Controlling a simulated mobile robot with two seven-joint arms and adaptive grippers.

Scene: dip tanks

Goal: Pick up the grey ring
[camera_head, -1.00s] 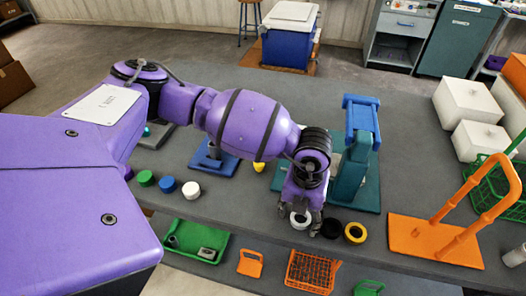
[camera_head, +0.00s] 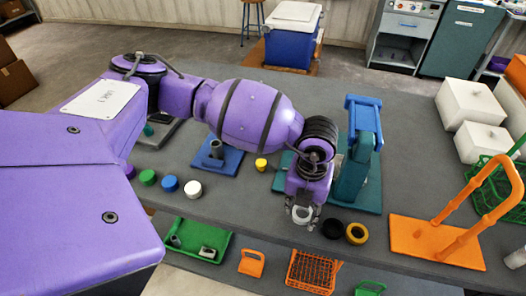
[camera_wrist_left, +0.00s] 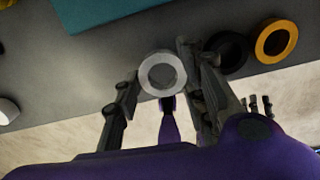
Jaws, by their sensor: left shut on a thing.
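The grey ring (camera_head: 295,214) is between the fingertips of my left gripper (camera_head: 302,217), near the front edge of the dark table. In the left wrist view the pale grey ring (camera_wrist_left: 145,75) sits between the two dark fingers of my left gripper (camera_wrist_left: 158,76), its hole facing the camera. The left gripper is shut on it. I cannot tell whether the ring is clear of the table.
A black ring (camera_head: 323,229) and a yellow ring (camera_head: 347,234) lie just right of the gripper. A teal stand (camera_head: 354,180) rises behind it. An orange stand (camera_head: 415,238) is further right. Green, blue and white round pieces lie left, with bare table between.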

